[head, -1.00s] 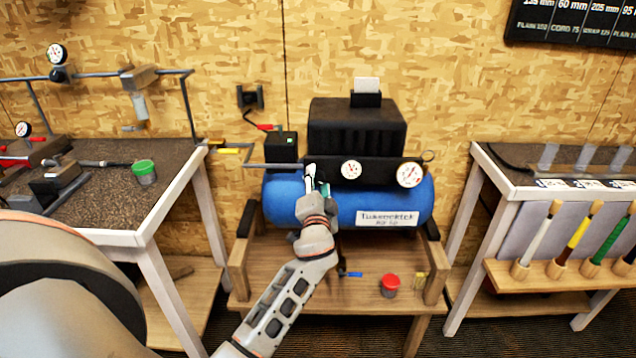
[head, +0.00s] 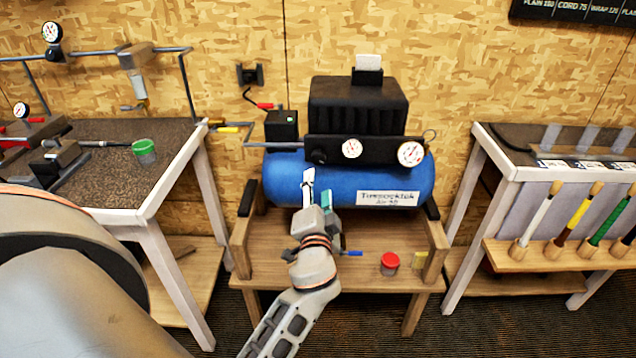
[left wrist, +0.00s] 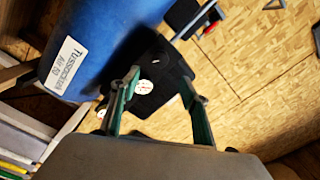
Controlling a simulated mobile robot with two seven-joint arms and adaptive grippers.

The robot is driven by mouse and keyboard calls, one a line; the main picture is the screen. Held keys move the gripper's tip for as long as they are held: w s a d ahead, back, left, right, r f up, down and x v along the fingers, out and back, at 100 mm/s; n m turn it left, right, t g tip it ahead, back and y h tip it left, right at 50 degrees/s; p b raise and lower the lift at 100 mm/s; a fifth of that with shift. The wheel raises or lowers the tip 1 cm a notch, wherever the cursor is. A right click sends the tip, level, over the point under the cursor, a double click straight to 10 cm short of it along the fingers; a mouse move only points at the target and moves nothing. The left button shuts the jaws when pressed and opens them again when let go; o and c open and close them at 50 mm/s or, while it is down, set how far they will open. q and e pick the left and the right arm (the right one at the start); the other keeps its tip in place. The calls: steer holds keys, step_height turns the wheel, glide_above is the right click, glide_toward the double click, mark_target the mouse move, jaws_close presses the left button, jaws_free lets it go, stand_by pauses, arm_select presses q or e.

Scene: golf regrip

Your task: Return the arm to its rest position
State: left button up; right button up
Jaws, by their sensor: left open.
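My left gripper (head: 317,190) is in front of the blue air compressor tank (head: 280,178) in the head view. Its two fingers are apart and nothing is between them. In the left wrist view the open fingers (left wrist: 160,100) frame the black compressor top and a gauge (left wrist: 145,87) beyond them. The blue tank (left wrist: 85,50) with its white label fills the upper left there. My right gripper is in neither view.
The compressor stands on a wooden stand (head: 350,235) with a red-lidded jar (head: 389,263). A second bench (head: 500,165) with a rack of several grips (head: 560,255) is at right.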

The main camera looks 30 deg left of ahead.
arm_select(q)
steer(key=shift+f, duration=0.1)
stand_by(0.4)
steer(key=s+d+f+m+g+h, duration=0.1)
steer(key=s+d+f+h, duration=0.25)
steer(key=f, duration=0.55)
steer(key=s+d+f+h, duration=0.3)
steer(key=s+d+f, duration=0.1)
steer(key=f, duration=0.4)
steer(key=s+d+f+n+g+h, duration=0.1)
steer(key=s+d+f+h, duration=0.2)
steer(key=s, duration=0.4)
steer(key=s+d+f+g+h, duration=0.2)
steer(key=s+d+f, duration=0.3)
steer(key=s+f, duration=0.3)
steer(key=shift+s+d+f+n+g+h, duration=0.2)
steer(key=shift+s+n+g+h, duration=0.1)
steer(key=shift+n+h, duration=0.15)
steer(key=shift+w, duration=0.1)
